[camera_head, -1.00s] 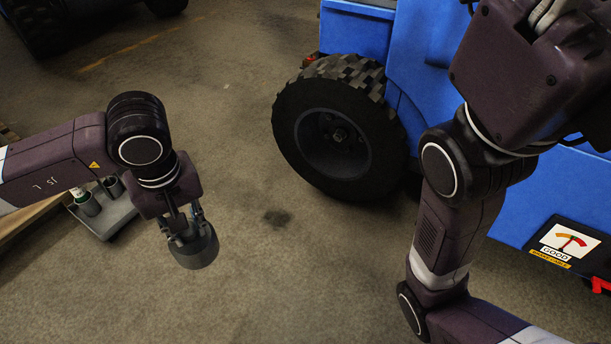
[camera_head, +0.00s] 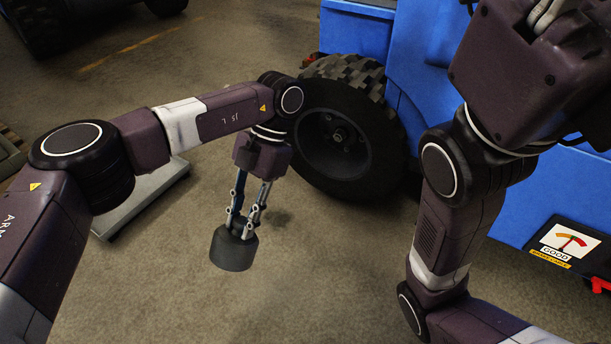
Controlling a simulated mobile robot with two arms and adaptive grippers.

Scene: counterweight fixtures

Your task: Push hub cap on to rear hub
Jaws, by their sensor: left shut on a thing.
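My left gripper (camera_head: 241,229) points down and is shut on the hub cap (camera_head: 233,250), a dark grey round cap. It holds the cap in the air over the floor, left of and nearer than the wheel. The rear wheel (camera_head: 346,130) is a black knobby tyre on the blue vehicle. Its hub (camera_head: 339,137) shows at the middle of the dark rim, uncovered and apart from the cap. My left wrist overlaps the tyre's left edge in the picture. My right arm comes in at the right, and its fingertips are not visible.
The blue vehicle body (camera_head: 505,205) fills the right side, with a gauge panel marked GOOD (camera_head: 564,244) on it. A grey tray (camera_head: 150,195) lies at the left, partly behind my left arm. Another dark wheel (camera_head: 40,25) stands at the top left. The floor below the wheel is clear.

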